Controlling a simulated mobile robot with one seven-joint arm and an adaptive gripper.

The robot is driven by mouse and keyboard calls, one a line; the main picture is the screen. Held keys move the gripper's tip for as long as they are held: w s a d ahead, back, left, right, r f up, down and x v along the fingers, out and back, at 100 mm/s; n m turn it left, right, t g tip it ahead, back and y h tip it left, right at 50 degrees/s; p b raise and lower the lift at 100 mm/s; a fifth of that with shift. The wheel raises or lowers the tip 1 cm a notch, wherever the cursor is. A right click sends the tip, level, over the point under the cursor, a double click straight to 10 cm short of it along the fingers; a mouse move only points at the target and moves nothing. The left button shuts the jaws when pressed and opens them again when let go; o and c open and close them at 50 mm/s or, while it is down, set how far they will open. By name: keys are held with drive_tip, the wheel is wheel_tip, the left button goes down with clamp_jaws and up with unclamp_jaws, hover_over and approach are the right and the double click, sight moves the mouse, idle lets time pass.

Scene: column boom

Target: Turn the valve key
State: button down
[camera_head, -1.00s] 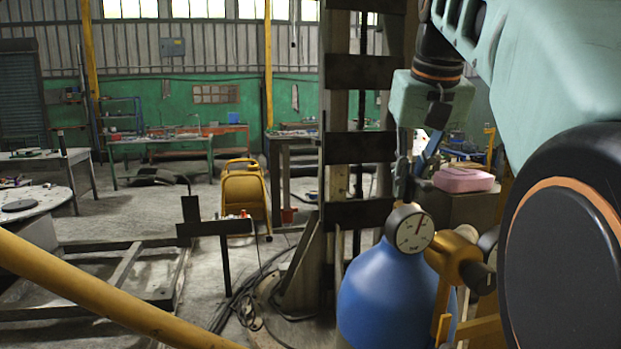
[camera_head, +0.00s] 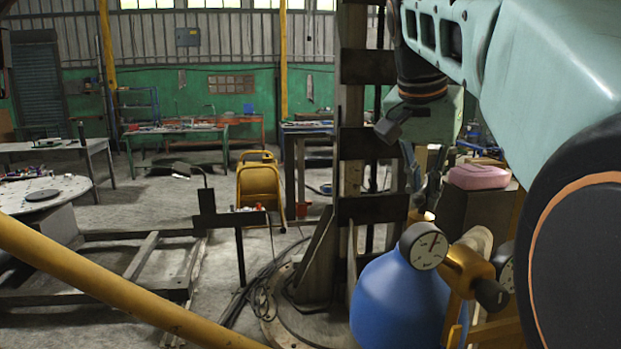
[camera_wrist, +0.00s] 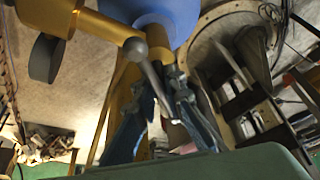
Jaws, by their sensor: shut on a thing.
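The valve key shows in the wrist view as a grey rod (camera_wrist: 152,76) with a rounded end beside the brass valve body (camera_wrist: 107,24). My gripper (camera_wrist: 163,88) has its two blue-grey fingers closed around the rod, one on each side. In the head view my gripper (camera_head: 426,190) points down, just above and behind the pressure gauge (camera_head: 424,246). The gauge and brass fitting (camera_head: 466,268) sit at the top of a blue gas cylinder (camera_head: 393,304). The key cannot be made out clearly in the head view.
A dark steel column (camera_head: 366,145) stands just left of my gripper. A pink case (camera_head: 478,177) lies on a box at right. A yellow rail (camera_head: 120,287) crosses the lower left.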

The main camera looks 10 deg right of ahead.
drive_tip(key=m+g, duration=0.1)
drive_tip(key=m, duration=0.1)
drive_tip(key=m+g+h, duration=0.1)
drive_tip(key=m, duration=0.2)
drive_tip(key=shift+m, duration=0.3)
drive_tip(key=m+g, duration=0.2)
drive_tip(key=m, duration=0.3)
drive_tip(key=shift+m, duration=0.3)
drive_tip(key=c, duration=2)
unclamp_jaws()
drive_tip(key=shift+o, duration=0.2)
